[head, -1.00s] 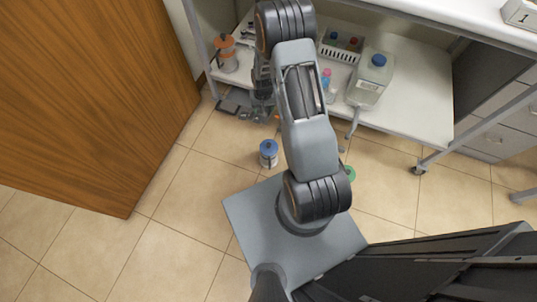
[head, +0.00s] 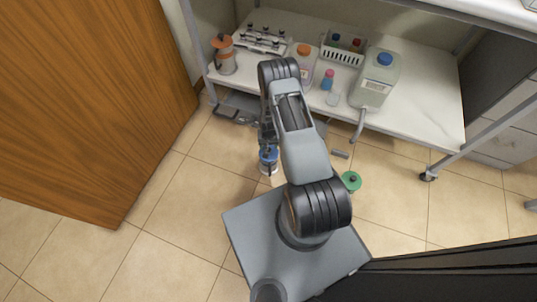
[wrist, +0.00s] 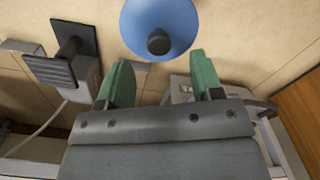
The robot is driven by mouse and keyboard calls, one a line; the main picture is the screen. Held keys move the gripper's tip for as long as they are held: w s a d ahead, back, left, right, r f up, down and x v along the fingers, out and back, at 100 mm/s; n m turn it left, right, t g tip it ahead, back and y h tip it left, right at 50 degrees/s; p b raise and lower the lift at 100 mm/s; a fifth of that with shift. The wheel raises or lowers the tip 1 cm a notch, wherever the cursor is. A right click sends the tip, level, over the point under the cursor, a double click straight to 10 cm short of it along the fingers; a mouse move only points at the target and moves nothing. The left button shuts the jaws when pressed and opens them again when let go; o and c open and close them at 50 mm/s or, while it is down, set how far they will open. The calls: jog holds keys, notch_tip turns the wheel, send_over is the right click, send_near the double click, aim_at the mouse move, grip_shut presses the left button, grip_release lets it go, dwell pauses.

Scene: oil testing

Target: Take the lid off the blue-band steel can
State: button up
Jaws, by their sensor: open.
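The blue-band steel can (head: 268,168) stands upright on the tiled floor, partly hidden by my arm in the head view. Its blue lid with a dark round knob (wrist: 158,42) shows at the top of the wrist view. My gripper (wrist: 160,62) is open, its two green fingers to either side of the knob's line in that picture. Nothing is between the fingers. In the head view my gripper (head: 266,140) is at the can, but I cannot tell whether it touches it.
A green-lidded can (head: 351,181) stands on the floor to the right. The low white shelf (head: 420,115) behind bears an orange-topped can (head: 224,58), a bottle with a blue cap (head: 375,78) and a basket (head: 343,52). A wooden panel (head: 90,100) bounds the left.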

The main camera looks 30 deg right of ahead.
aim_at(269, 150)
jog(key=shift+s+f+b, duration=0.1)
jog(key=shift+f+b, duration=1.2)
jog(key=shift+f, duration=1.4)
jog(key=shift+c, duration=0.2)
jog(key=c, duration=1)
jog(key=shift+o, duration=0.2)
